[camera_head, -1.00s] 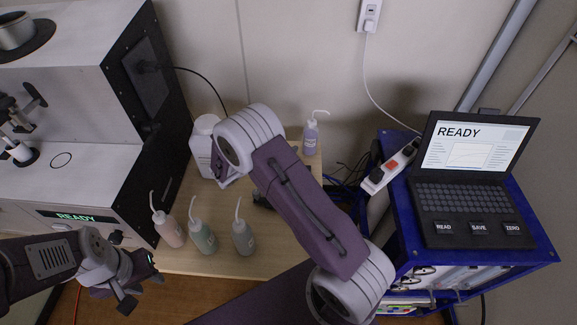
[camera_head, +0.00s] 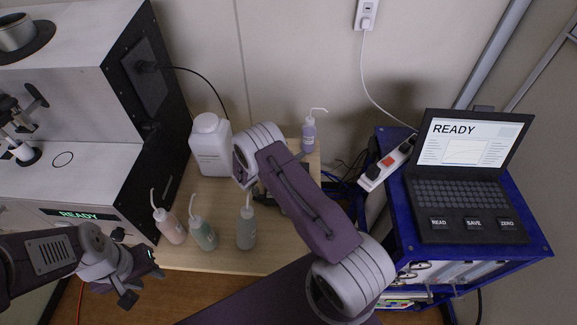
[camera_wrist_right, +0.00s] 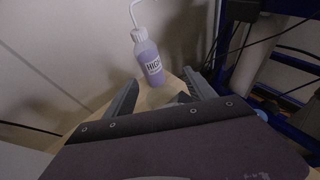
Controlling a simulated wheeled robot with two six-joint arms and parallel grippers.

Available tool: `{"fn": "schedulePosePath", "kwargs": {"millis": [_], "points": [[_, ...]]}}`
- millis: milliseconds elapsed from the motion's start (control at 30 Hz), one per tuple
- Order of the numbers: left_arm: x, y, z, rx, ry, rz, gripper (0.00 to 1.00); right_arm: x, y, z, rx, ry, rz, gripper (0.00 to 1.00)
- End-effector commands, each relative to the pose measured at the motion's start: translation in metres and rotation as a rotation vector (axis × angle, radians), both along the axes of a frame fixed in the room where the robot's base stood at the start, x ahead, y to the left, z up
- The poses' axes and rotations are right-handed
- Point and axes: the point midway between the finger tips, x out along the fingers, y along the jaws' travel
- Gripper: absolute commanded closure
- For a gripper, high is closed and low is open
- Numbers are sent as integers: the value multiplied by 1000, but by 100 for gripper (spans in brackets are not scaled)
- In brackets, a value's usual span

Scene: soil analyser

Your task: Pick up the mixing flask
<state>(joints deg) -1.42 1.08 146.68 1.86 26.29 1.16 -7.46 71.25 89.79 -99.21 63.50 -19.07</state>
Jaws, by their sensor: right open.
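I cannot tell for sure which vessel is the mixing flask. A squeeze bottle with purple liquid (camera_head: 309,135) stands at the back of the wooden table; in the right wrist view this bottle (camera_wrist_right: 149,62) has a "HIGH" label and a bent spout. My right gripper (camera_wrist_right: 160,80) is open and empty, its two fingers pointing toward that bottle, which is still apart from them. In the head view my right arm mostly hides this gripper. My left gripper (camera_head: 142,279) is at the lower left, clear of the bottles; its jaw gap is unclear.
A white jug (camera_head: 210,146) and pink (camera_head: 169,226), green (camera_head: 203,234) and grey (camera_head: 246,229) squeeze bottles stand on the wooden table (camera_head: 205,262). A large analyser (camera_head: 75,160) fills the left. A blue cart (camera_head: 400,215) with a laptop (camera_head: 470,180) and power strip (camera_head: 388,164) is right.

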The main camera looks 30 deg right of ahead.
Motion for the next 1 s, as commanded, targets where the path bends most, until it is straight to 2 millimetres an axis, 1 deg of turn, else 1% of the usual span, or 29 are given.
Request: {"fn": "schedulePosePath", "kwargs": {"millis": [33, 133, 300, 333, 367, 400, 467, 500, 533, 567, 867, 1000], "points": [[0, 0, -2, 0, 0, 0, 64, -6, -5, -17, -1, 31, 0, 36], [0, 0, -2, 0, 0, 0, 64, -4, -9, -20, -1, 33, 4, 36], [0, 0, -3, 0, 0, 0, 64, -3, -9, -22, 0, 33, 6, 36], [0, 0, -3, 0, 0, 0, 64, -3, -8, -22, 0, 33, 6, 42], [0, 0, -4, 0, 0, 0, 64, -3, -8, -22, 0, 33, 6, 50], [0, 0, -4, 0, 0, 0, 64, -3, -8, -22, 0, 33, 7, 61], [0, 0, -4, 0, 0, 0, 64, -3, -8, -22, 0, 33, 7, 78], [0, 0, -4, 0, 0, 0, 64, -3, -8, -22, 0, 34, 7, 89], [0, 0, -4, 0, 0, 0, 64, -3, -8, -23, 0, 33, 7, 97], [0, 0, -4, 0, 0, 0, 64, -3, -8, -23, 0, 34, 7, 100], [0, 0, -4, 0, 0, 0, 64, -3, -7, -22, 1, 33, 7, 100], [0, 0, -5, 0, 0, 0, 64, -3, -7, -16, 1, 33, 7, 100]]}}
